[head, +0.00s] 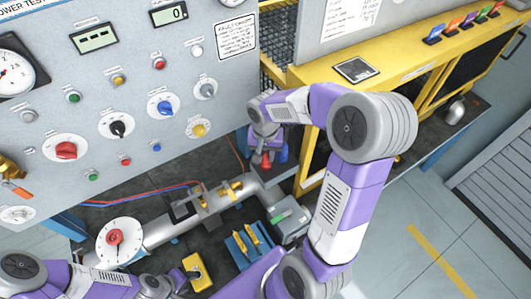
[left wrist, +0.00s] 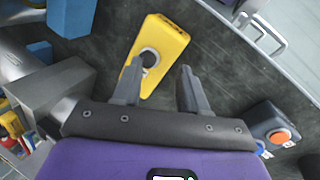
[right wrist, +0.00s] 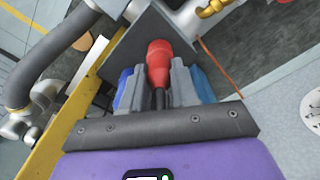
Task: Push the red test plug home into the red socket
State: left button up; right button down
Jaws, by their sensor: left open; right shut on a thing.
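The red test plug (right wrist: 158,60) is between the fingers of my right gripper (right wrist: 162,80) in the right wrist view, its dark lead running back between them. In the head view the red plug (head: 266,161) shows as a small red spot under my right gripper (head: 264,152), beside a dark grey plate (right wrist: 125,45). I cannot make out the red socket, nor tell whether the plug touches it. My left gripper (left wrist: 159,72) is open and empty, above a yellow box (left wrist: 155,58) with a round dark fitting.
Blue parts (right wrist: 203,84) stand close beside my right fingers. A grey pipe (head: 215,205) with yellow fittings crosses the bench. A blue rack (head: 248,246) with yellow tools and the control panel (head: 130,90) are nearby. An orange-button box (left wrist: 273,125) lies right of my left gripper.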

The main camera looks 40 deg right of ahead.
jog(key=shift+f, duration=0.1)
jog(key=c, duration=0.8)
grip_release()
jog(key=shift+s+a+r, duration=0.1)
jog(key=shift+r, duration=3.7)
